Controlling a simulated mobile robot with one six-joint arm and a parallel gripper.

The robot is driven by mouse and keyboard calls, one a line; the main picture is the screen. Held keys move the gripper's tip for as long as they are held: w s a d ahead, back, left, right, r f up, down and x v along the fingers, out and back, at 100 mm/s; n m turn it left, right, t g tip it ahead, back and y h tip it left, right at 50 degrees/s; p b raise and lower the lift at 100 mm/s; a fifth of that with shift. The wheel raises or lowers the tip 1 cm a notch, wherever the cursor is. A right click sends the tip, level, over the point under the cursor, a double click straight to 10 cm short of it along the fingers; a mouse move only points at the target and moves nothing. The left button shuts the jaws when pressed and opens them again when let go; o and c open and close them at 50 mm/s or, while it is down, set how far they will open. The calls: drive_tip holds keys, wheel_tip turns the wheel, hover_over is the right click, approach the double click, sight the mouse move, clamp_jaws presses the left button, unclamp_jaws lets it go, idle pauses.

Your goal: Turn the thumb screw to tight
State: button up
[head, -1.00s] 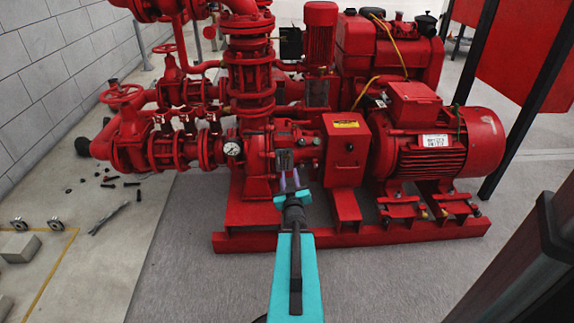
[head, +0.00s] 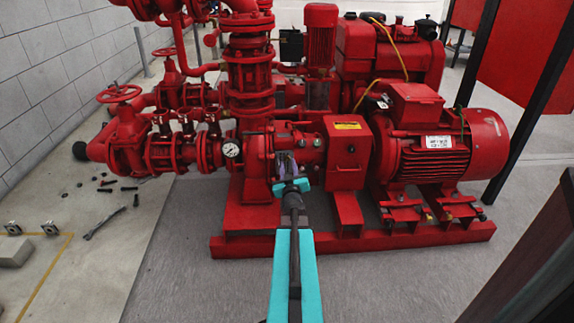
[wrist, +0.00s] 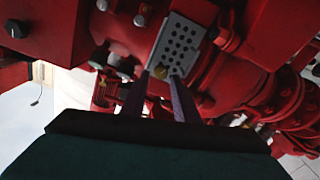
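In the head view my gripper (head: 286,163) is at the pump's middle, in front of the plate, and the screw is too small or hidden to make out.
A red control box (head: 346,152) stands just right of my gripper, and a pressure gauge (head: 230,149) is to its left. A large motor (head: 437,145) is farther right. The red base rail (head: 400,235) runs below. The grey floor in front is clear.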

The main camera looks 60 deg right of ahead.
sight(287, 159)
drive_tip(key=shift+b+x, duration=0.45)
drive_tip(key=shift+x, duration=1.35)
drive_tip(key=shift+c, duration=0.3)
clamp_jaws()
drive_tip(key=shift+w+a, duration=0.1)
drive_tip(key=shift+a, duration=0.3)
drive_tip(key=shift+d+r, duration=0.1)
drive_tip(key=shift+d, duration=0.3)
